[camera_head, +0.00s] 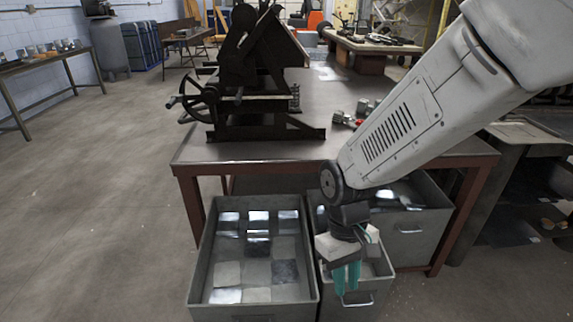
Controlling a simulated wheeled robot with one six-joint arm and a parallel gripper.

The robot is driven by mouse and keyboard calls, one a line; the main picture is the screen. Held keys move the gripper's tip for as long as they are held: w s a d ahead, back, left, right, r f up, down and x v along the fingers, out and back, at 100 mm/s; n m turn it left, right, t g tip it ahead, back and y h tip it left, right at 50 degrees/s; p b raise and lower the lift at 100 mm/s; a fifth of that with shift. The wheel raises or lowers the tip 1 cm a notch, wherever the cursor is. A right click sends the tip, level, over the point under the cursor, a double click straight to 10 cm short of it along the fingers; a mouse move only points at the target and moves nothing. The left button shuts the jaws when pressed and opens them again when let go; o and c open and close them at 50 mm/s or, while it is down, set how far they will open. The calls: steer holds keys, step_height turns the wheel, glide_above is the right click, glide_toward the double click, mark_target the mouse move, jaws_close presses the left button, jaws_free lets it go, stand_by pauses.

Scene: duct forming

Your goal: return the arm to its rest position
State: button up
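My arm (420,110) reaches in from the upper right and bends downward at its end. My gripper (346,279) points down over the small grey bin (384,283), in front of the table. Its two teal fingers look close together, and any gap between them is too small to make out. I see nothing held between them. The fingers hide part of the small bin's inside. I cannot tell how far below the rim the fingertips are.
A large grey bin (199,262) with several metal sheets stands to the left. Another grey bin (420,229) sits behind, under the table (270,151). A dark machine (250,80) with a handwheel stands on the table. The floor (90,200) at left is clear.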

steer(key=s+d+r+m+t, duration=0.2)
steer(key=s+d+r, duration=0.3)
steer(key=d+r, duration=0.2)
steer(key=s+d+r+m+t, duration=0.2)
steer(key=s+d+r, duration=0.3)
steer(key=d+r, duration=0.3)
step_height(320, 180, up, 3)
steer(key=shift+m+t+y, duration=0.4)
steer(key=shift+m, duration=0.2)
